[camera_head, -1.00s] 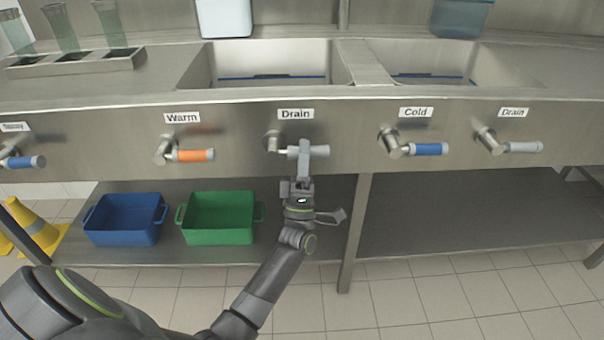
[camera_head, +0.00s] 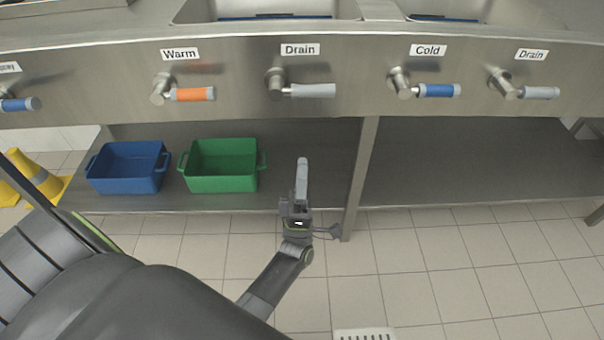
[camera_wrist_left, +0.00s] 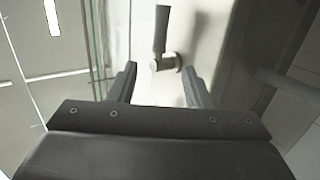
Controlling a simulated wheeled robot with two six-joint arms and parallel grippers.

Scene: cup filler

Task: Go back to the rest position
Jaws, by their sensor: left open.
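My left gripper (camera_head: 302,166) is below the sink front in the head view, in front of the lower shelf and apart from the handles. In the left wrist view its two fingers (camera_wrist_left: 160,86) are spread with nothing between them. The grey Drain handle (camera_head: 312,90) sits above it on the steel front, lying level and pointing right. A grey-handled valve (camera_wrist_left: 161,40) also shows ahead of the fingers in the left wrist view. My right gripper is in neither view.
An orange Warm handle (camera_head: 193,94), a blue Cold handle (camera_head: 438,90) and a second grey Drain handle (camera_head: 540,93) line the front. Blue (camera_head: 128,168) and green (camera_head: 219,166) bins stand on the lower shelf. A table leg (camera_head: 361,180) is right of my gripper. Yellow cones (camera_head: 30,176) stand left.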

